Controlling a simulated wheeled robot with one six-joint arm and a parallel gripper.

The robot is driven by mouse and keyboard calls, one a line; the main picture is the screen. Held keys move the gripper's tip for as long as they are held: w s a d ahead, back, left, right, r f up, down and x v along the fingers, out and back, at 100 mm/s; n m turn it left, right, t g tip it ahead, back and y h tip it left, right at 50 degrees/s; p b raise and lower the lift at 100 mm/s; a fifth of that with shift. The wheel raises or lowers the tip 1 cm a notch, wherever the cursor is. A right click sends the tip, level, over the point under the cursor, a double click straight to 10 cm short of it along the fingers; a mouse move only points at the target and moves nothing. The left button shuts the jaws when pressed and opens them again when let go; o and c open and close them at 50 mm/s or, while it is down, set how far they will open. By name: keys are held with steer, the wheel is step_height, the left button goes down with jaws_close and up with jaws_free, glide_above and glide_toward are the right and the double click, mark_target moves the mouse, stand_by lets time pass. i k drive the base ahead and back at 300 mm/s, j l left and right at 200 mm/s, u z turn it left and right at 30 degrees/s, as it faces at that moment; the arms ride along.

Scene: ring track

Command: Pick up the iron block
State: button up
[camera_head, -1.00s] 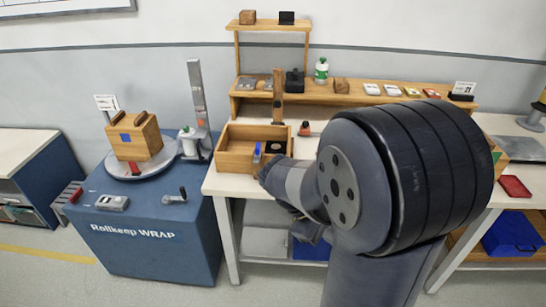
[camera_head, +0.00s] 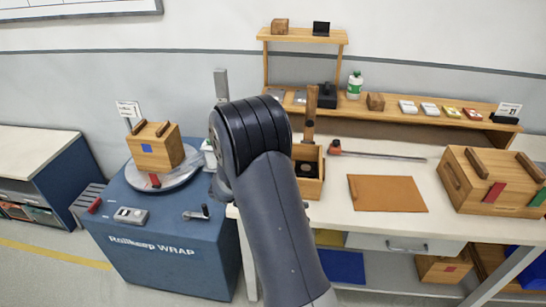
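No block is clearly marked as iron. A dark, blocky thing (camera_head: 326,97) stands on the back shelf, left of a green-and-white bottle. A smaller black block (camera_head: 321,28) sits on the upper shelf. I cannot tell whether either is the iron block. An open wooden box (camera_head: 310,187) on the bench holds a dark round-marked piece (camera_head: 307,169); my arm hides the box's left part. My gripper's fingers do not show; my own arm, rising through the middle left, covers that area.
A wooden crate (camera_head: 156,152) stands on the turntable of the blue wrapping machine (camera_head: 165,248). A brown mat (camera_head: 387,193) lies on the white bench. A large wooden box (camera_head: 480,184) stands at right. A long rod (camera_head: 385,155) lies behind the mat. Small cartons line the shelf.

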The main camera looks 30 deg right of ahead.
mark_target(307, 169)
steer(key=i+l, duration=0.1)
steer(key=i, duration=0.25)
steer(key=i+l, duration=0.15)
steer(key=i, duration=0.2)
steer(key=i+l+z, duration=0.2)
steer(key=i, duration=0.1)
